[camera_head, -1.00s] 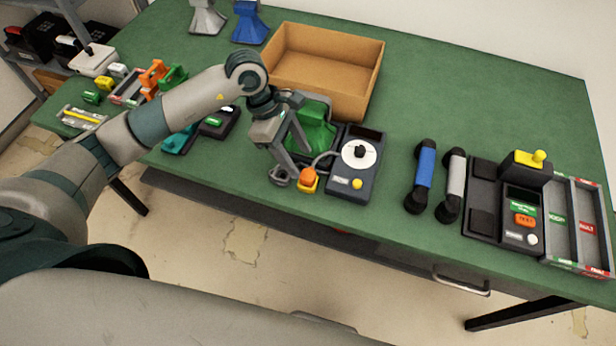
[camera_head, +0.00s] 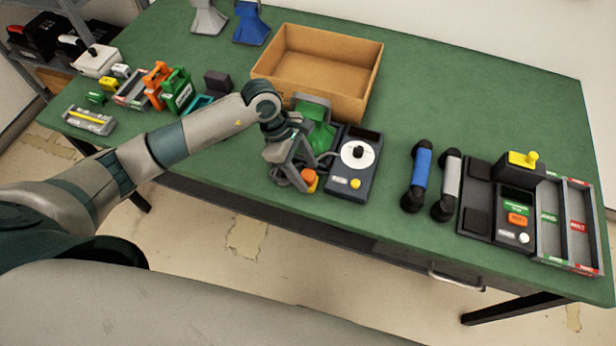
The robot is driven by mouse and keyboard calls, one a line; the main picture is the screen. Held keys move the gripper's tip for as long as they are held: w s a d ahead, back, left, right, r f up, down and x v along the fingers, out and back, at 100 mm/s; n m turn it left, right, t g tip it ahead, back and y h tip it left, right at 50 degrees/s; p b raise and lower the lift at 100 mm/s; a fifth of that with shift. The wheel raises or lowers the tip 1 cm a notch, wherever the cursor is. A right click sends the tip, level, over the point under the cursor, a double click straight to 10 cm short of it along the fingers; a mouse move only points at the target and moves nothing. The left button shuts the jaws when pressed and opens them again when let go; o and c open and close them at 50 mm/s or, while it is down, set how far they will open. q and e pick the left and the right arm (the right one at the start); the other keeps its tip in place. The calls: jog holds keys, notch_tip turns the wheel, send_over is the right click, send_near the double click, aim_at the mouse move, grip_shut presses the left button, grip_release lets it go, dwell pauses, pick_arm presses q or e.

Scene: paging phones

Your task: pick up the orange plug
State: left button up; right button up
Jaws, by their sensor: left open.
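The orange plug (camera_head: 309,177) has a yellow base and stands near the table's front edge, just left of the black dial phone (camera_head: 352,185). A grey cord lies beside it. My left gripper (camera_head: 303,174) points down right beside the plug, with its fingers open. The fingers partly cover the plug's left side. I cannot tell whether a finger touches it. My right gripper is not in view.
A green phone cradle (camera_head: 317,132) stands just behind the gripper, with a cardboard box (camera_head: 330,95) behind that. Blue (camera_head: 422,172) and grey (camera_head: 449,180) handsets lie to the right. Open green tabletop (camera_head: 500,100) lies at the back right.

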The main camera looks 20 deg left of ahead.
aim_at(308, 177)
pick_arm(q)
jog(key=c, duration=1.3)
jog(key=shift+o, duration=0.2)
jog(key=shift+r, duration=0.1)
jog(key=shift+r+b, duration=0.45)
jog(key=shift+r, duration=0.05)
jog(key=r, duration=0.1)
jog(key=r+b, duration=0.1)
jog(key=d+r+b, duration=0.1)
jog(key=shift+s+r, duration=0.1)
jog(key=shift+s, duration=0.2)
jog(key=s+d+r+b, duration=0.3)
jog(key=s+d+r, duration=0.3)
jog(key=d, duration=0.2)
jog(key=shift+s+r, duration=0.35)
